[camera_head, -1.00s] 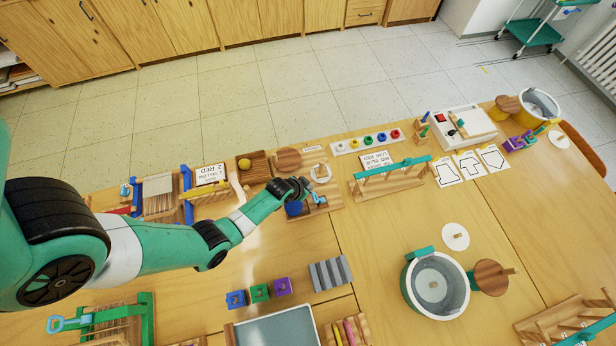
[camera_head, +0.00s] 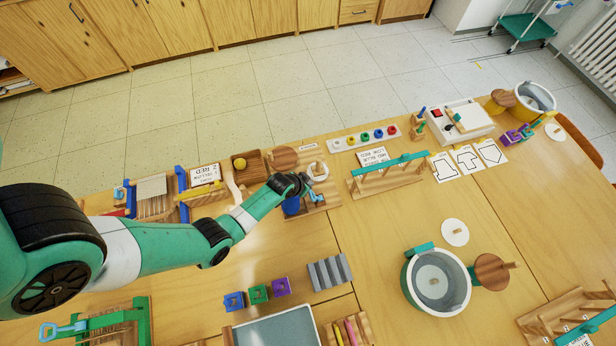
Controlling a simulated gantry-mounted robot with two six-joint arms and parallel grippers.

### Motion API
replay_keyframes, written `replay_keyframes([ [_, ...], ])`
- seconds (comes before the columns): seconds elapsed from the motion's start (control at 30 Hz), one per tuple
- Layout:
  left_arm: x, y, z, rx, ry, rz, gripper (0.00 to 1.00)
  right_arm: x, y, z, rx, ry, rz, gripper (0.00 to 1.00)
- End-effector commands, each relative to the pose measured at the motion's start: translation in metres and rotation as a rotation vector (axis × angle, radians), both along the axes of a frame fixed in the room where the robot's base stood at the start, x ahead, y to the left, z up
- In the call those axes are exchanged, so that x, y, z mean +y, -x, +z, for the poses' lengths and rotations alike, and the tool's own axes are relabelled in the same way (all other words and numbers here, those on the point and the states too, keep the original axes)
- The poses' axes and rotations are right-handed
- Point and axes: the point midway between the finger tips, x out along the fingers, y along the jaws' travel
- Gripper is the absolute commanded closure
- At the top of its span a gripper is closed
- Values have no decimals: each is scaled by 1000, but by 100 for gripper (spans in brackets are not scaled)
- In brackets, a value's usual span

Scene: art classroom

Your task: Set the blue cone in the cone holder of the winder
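The blue cone (camera_head: 291,205) is at the fingertips of my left gripper (camera_head: 298,187), over the wooden base of a small winder (camera_head: 328,203) near the middle of the table. The gripper's dark fingers partly hide the cone, and it is too small to tell whether they grip it or only touch it. The winder has a white ring and a light blue crank. Its cone holder is hidden behind the gripper and cone. My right gripper is not in view.
A round wooden disc (camera_head: 285,157) and a wooden tray with a yellow ball (camera_head: 240,164) lie behind the gripper. A loom with blue posts (camera_head: 183,193) stands left, a teal-barred wooden rack (camera_head: 388,175) right. Blue, green and purple blocks (camera_head: 258,294) lie in front.

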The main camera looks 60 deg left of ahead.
Motion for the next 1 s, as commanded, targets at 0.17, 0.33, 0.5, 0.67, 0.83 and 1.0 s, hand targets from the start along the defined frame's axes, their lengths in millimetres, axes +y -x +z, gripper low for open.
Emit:
replay_keyframes([
  [0.17,0,0,0,0,0,0,100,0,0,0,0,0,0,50],
  [0.33,0,0,4,0,0,0,100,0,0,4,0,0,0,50],
  [0.5,0,0,15,0,0,0,100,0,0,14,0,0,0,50],
  [0.67,0,0,24,0,0,0,100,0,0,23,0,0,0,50],
  [0.83,0,0,34,0,0,0,100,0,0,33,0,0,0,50],
  [1.0,0,0,44,0,0,0,100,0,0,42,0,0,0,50],
])
